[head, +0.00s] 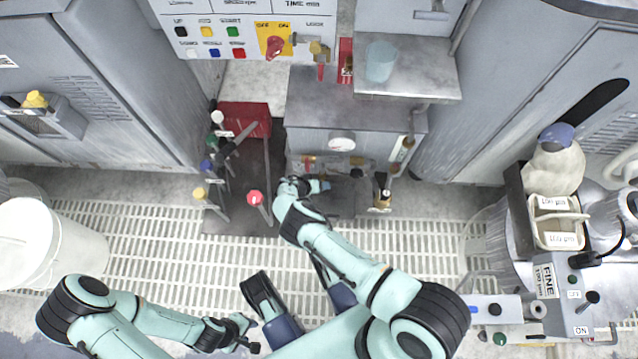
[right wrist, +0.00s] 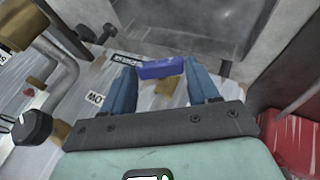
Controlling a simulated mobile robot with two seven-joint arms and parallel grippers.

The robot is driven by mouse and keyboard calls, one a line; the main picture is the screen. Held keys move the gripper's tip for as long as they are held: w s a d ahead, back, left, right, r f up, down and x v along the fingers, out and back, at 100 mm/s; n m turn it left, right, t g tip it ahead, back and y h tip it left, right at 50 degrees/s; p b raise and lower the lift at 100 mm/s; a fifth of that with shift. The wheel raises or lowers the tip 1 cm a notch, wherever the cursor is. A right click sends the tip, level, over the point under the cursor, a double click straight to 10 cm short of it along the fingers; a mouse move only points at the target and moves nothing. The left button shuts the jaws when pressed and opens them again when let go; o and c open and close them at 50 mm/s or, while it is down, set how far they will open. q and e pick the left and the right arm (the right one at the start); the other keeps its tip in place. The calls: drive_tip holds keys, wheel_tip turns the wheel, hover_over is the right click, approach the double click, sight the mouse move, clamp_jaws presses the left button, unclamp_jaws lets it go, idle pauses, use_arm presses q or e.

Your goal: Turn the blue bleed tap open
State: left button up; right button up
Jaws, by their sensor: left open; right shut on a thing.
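The blue bleed tap (right wrist: 161,69) shows in the right wrist view as a short blue handle lying crosswise between the fingers. My right gripper (right wrist: 165,86) is shut on it. In the head view my right gripper (head: 322,186) is low at the front of the grey cabinet with the gauge, and I cannot make the tap out clearly there. My left gripper (head: 247,332) is open and empty over the grating near the bottom of the head view, well away from the tap.
A round gauge (head: 341,142) is on the cabinet front above the tap. Levers with coloured knobs, including a red one (head: 255,197), stand to the left. A brass-and-grey pipe (head: 383,192) is close on the right. The grating (head: 150,235) is largely clear.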

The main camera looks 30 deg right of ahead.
drive_tip(key=shift+f+g+h, duration=0.1)
drive_tip(key=shift+g+h, duration=0.2)
drive_tip(key=shift+h, duration=0.2)
idle(0.4)
drive_tip(key=o, duration=1.1)
drive_tip(key=shift+c, duration=0.2)
drive_tip(key=shift+y, duration=0.3)
drive_tip(key=s+a+r+m+t+y+p, duration=0.1)
drive_tip(key=s+r+t+y+p, duration=0.3)
drive_tip(key=r+p, duration=0.75)
use_arm(q)
drive_tip(key=s+d+p+v, duration=0.1)
drive_tip(key=p+v, duration=0.3)
drive_tip(key=v, duration=0.5)
drive_tip(key=s+d+r+p+v, duration=0.1)
drive_tip(key=d+p+v, duration=0.1)
drive_tip(key=v, duration=0.8)
drive_tip(key=shift+w+d+r+t+p, duration=0.25)
drive_tip(key=shift+d+r+t+p, duration=0.05)
drive_tip(key=shift+p, duration=0.6)
use_arm(e)
drive_tip(key=s+r+g+y, duration=0.3)
drive_tip(key=s+r, duration=0.8)
drive_tip(key=s, duration=0.4)
drive_tip(key=shift+s+r+g, duration=0.15)
drive_tip(key=shift+s+g, duration=0.15)
drive_tip(key=shift+g, duration=0.1)
